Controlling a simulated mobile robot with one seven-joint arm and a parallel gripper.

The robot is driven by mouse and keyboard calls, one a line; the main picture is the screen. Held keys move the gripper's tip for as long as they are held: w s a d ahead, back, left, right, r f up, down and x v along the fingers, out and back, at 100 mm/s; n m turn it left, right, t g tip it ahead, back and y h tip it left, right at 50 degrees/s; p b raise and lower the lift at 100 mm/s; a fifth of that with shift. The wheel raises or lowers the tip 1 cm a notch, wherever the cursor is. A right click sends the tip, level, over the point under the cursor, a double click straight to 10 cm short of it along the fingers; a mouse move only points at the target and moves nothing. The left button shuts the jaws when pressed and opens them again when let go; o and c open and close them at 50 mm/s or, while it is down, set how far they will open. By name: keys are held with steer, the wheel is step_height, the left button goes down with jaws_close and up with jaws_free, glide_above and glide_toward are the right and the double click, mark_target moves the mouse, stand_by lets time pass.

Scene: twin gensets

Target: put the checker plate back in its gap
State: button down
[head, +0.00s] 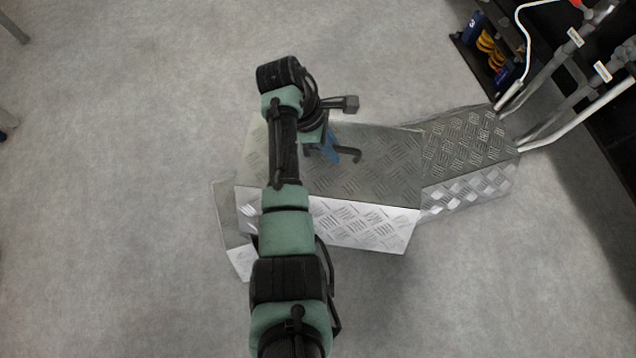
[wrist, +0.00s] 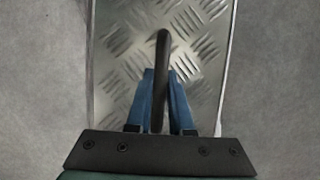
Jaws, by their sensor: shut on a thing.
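The checker plate (head: 375,180) is a silvery folded metal cover with a raised tread pattern on its top and its bright front side. It carries a dark handle (head: 353,155) on top. My gripper (head: 328,150) has blue fingers and is shut on this handle. In the wrist view my gripper (wrist: 160,85) has a finger on each side of the dark handle (wrist: 163,55), with the checker plate (wrist: 200,60) filling the middle. The plate looks held above the floor. The gap itself is hidden under the plate and my arm.
A fixed checker cover (head: 465,145) continues to the right, towards pale pipes (head: 575,112). A smaller metal piece (head: 225,205) shows at the left, partly behind my arm. A dark rack with blue and yellow parts (head: 490,48) stands at the upper right. Grey floor is free at left and front.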

mark_target(313, 160)
steer(key=a+f+n+b, duration=0.1)
steer(key=f, duration=0.1)
steer(key=a+f+n+t+b, duration=0.1)
steer(key=f+n, duration=0.1)
steer(key=a+f+n+t+b, duration=0.1)
steer(key=f+n, duration=0.1)
steer(key=shift+s+f, duration=0.25)
step_height(313, 160, down, 10)
steer(key=b, duration=0.8)
steer(key=shift+r, duration=0.25)
steer(key=c, duration=0.8)
jaws_free()
steer(key=shift+s+f, duration=0.1)
steer(key=shift+f, duration=0.1)
steer(key=p+v, duration=0.8)
steer(key=v, duration=0.4)
steer(key=shift+p, duration=0.35)
